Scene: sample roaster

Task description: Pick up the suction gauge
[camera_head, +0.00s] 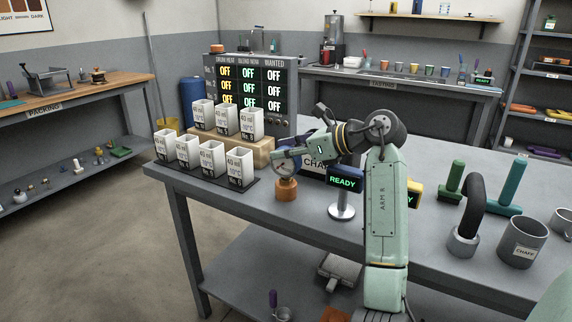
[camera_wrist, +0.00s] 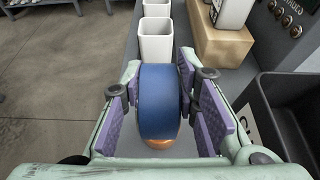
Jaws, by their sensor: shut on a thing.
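The suction gauge has a round dial (camera_head: 284,166) above an orange base (camera_head: 287,190), near the front edge of the grey table. In the wrist view its blue rounded body (camera_wrist: 158,100) stands upright between my finger pads, with a bit of orange base below it. My gripper (camera_wrist: 160,108) is shut on the blue body, with purple pads on both sides. In the head view my gripper (camera_head: 286,155) reaches the dial from the right and hides part of it. The base appears at the table top; I cannot tell whether it touches.
White cups (camera_head: 208,160) stand left of the gauge, several more on a wooden block (camera_head: 262,147). A dark CHAFF bin (camera_head: 315,172) is behind. The table front edge is near.

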